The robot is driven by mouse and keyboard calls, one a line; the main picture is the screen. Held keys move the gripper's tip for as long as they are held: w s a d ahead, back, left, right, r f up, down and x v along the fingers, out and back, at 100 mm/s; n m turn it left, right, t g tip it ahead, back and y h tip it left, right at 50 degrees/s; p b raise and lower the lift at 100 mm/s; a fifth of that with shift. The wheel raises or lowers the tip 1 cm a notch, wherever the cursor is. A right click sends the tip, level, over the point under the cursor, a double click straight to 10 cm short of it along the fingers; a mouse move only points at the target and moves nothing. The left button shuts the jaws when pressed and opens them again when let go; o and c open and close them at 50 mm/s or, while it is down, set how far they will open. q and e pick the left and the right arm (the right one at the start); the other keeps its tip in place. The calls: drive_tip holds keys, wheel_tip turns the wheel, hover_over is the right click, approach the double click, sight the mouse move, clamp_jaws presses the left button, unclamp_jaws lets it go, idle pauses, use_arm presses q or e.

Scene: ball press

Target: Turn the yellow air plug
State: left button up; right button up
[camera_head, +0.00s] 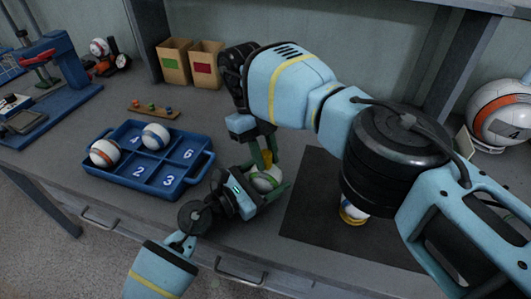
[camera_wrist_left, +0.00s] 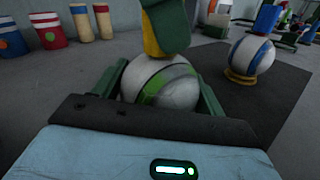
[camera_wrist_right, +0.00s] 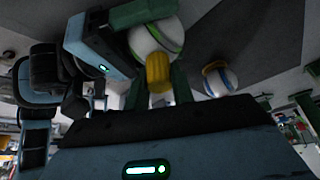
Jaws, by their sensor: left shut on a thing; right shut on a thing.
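My left gripper (camera_head: 268,186) is shut around a white ball with green and black stripes (camera_wrist_left: 178,88), above the grey table near its front edge. The ball also shows in the head view (camera_head: 265,179). The yellow air plug (camera_wrist_right: 158,70) is at the ball's top side. My right gripper (camera_head: 266,150) comes from above, its green fingers shut on the plug. In the left wrist view the right gripper's finger hides part of the plug (camera_wrist_left: 151,42). Whether the plug is seated in the ball or just touches it, I cannot tell.
A blue tray (camera_head: 152,183) with numbered compartments holds an orange-striped ball (camera_head: 103,153) and a blue-striped ball (camera_head: 156,136). A dark mat (camera_head: 318,200) bears another blue-striped ball on a yellow ring (camera_head: 352,213). Two tan boxes (camera_head: 174,62) stand at the back.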

use_arm(q)
drive_tip(key=shift+s+f, duration=0.1)
drive_tip(key=shift+f, duration=0.4)
use_arm(e)
drive_tip(key=shift+r, duration=0.25)
drive_tip(key=o, duration=0.8)
use_arm(q)
drive_tip(key=shift+r, duration=0.1)
use_arm(e)
drive_tip(key=shift+o, duration=1)
drive_tip(key=shift+f, duration=0.15)
